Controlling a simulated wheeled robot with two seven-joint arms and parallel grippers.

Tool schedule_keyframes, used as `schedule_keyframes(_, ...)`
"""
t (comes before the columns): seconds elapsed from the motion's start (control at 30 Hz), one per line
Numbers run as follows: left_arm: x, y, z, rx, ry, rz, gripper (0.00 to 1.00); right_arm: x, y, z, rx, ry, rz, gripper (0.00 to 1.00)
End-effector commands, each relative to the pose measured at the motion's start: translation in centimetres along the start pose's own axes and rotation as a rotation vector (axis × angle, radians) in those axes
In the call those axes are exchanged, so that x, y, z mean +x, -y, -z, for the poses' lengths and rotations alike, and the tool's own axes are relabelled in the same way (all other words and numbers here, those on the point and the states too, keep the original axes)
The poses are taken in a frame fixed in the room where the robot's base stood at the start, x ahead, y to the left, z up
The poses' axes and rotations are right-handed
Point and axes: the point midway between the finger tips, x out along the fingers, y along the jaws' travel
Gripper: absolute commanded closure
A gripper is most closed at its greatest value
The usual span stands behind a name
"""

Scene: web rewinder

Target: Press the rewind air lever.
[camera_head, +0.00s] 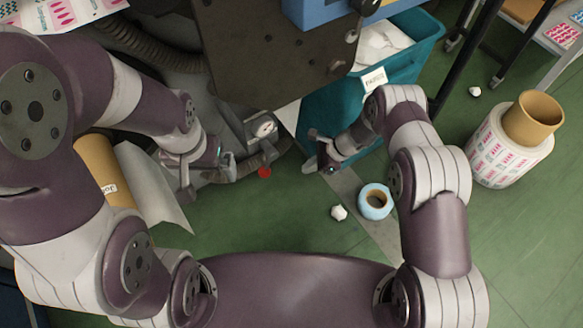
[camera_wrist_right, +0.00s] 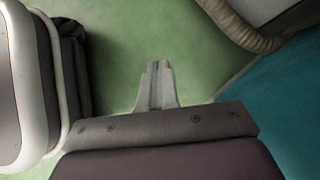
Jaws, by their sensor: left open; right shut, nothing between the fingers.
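A round white gauge (camera_head: 263,127) sits on a grey fitting low on the machine, with a small red part (camera_head: 264,172) just below it beside a ribbed hose. I cannot tell for sure whether this red part is the rewind air lever. My left gripper (camera_head: 207,183) is open and empty, to the left of the red part and apart from it. My right gripper (camera_head: 314,166) is shut and empty, to the right of the red part, beside the teal bin. Its closed fingers (camera_wrist_right: 158,72) show over green floor in the right wrist view.
The teal bin (camera_head: 312,128) with white waste stands close to my right arm. A dark machine panel (camera_head: 265,50) overhangs the gauge. A blue tape roll (camera_head: 375,202) and a paper scrap (camera_head: 338,212) lie on the floor. A cardboard-core roll (camera_head: 97,165) is at left, a printed label roll (camera_head: 506,152) at right.

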Motion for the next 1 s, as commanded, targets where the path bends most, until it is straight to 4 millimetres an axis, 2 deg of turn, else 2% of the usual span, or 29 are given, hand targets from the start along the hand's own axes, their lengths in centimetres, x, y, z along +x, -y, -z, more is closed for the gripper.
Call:
schedule_keyframes(0.1, -0.6, 0.0, 0.1, 0.0, 0.0, 0.0, 0.0, -1.5, 0.5, 1.5, 0.002, -0.001, 0.001, 1.0)
schedule_keyframes(0.3, -0.8, 0.0, 0.1, 0.0, 0.001, 0.0, 0.0, -2.5, 0.9, 2.8, 0.001, 0.0, 0.001, 1.0)
schedule_keyframes(1.0, -0.8, 0.0, 0.1, 0.0, 0.0, 0.0, 0.0, -2.6, 0.9, 2.9, 0.001, 0.0, -0.001, 1.0)
